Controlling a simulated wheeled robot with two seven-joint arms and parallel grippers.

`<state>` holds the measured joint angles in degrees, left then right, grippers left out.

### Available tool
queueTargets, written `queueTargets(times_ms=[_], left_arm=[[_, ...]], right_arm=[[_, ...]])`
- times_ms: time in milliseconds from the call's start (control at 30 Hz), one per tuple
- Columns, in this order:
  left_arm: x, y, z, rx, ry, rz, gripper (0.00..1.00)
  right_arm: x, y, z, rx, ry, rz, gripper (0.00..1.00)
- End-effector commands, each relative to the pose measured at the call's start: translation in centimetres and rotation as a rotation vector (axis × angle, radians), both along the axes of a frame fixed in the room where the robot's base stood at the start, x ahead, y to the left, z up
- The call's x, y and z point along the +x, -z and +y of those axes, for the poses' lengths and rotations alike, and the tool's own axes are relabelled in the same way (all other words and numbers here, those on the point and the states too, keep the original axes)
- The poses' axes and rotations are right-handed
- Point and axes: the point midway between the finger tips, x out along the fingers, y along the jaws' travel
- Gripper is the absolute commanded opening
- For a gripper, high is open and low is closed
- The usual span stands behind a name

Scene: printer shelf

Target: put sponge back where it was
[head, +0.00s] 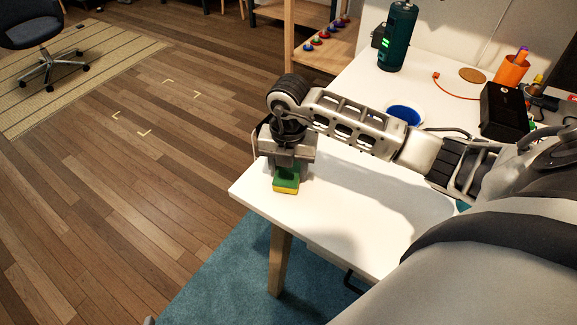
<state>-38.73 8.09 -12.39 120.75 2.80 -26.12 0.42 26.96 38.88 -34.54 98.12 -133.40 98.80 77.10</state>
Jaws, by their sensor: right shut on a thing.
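The sponge (286,184) is green on top with a yellow layer below. It is at the left corner of the white table (335,215). My right gripper (285,172) points down and is shut on the sponge. Part of the sponge is hidden by the fingers. I cannot tell whether its underside touches the table. My left gripper is not in view.
A dark green cylinder (397,38), an orange cup (511,69), a brown disc (472,75), a blue round dish (405,114) and a black box (504,110) stand farther back. A wooden shelf (307,50) is behind. The table's front is clear.

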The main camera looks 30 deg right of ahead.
Motion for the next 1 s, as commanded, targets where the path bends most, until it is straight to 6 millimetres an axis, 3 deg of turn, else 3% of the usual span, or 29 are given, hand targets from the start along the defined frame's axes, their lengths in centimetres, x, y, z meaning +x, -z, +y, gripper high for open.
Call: queueTargets(times_ms=[200,233,300,667,767,1000], left_arm=[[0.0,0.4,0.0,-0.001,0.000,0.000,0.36],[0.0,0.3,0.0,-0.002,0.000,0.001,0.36],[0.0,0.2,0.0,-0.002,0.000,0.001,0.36],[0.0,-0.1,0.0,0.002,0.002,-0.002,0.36],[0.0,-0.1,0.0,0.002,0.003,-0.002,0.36],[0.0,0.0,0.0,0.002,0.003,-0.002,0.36]], right_arm=[[0.0,0.4,0.0,-0.001,0.001,0.001,0.28],[0.0,0.3,0.0,-0.001,0.001,0.001,0.55],[0.0,0.3,0.0,-0.001,0.001,0.001,0.71],[0.0,-0.4,0.0,-0.001,0.001,-0.001,0.71],[0.1,-1.6,-0.1,0.000,0.001,-0.003,0.71],[0.1,-6.8,0.0,-0.001,0.000,-0.005,0.71]])
